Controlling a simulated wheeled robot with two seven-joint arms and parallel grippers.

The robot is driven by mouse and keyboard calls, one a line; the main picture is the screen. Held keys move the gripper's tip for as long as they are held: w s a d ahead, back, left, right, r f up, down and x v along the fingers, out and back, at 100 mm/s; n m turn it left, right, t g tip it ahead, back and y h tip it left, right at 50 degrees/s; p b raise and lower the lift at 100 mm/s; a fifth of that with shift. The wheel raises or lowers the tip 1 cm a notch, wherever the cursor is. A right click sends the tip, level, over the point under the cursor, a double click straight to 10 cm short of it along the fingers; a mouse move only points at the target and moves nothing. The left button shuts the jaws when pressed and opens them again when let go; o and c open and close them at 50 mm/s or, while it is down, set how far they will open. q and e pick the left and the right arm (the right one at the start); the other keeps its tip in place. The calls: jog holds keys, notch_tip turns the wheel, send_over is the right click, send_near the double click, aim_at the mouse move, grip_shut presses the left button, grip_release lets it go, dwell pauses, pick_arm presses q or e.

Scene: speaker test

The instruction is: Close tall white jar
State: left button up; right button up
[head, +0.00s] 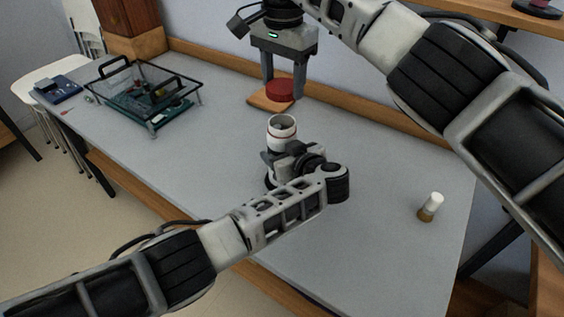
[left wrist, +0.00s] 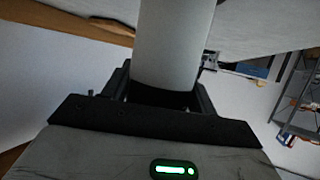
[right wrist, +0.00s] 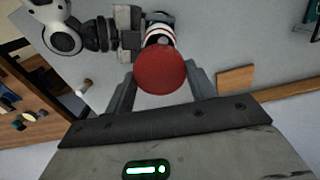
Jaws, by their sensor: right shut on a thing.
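The tall white jar (head: 281,133) has a thin red ring and stands upright on the table with its top open. It fills the space between the fingers of my left gripper (left wrist: 162,95) in the left wrist view; I cannot tell whether they press on it. In the head view the left wrist hides its lower part. My right gripper (head: 283,88) points down and is shut on a round red lid (head: 280,91), held above and behind the jar. In the right wrist view the lid (right wrist: 161,70) partly covers the jar (right wrist: 159,34).
A small white-and-brown cylinder (head: 430,207) stands at the right. The table's front middle is clear.

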aim_at(283, 101)
pick_arm(q)
jog(key=c, duration=0.6)
pick_arm(e)
jog(key=shift+f, duration=2.55)
jog(key=shift+f, duration=0.1)
jog(key=shift+f, duration=0.75)
jog(key=shift+f, duration=0.6)
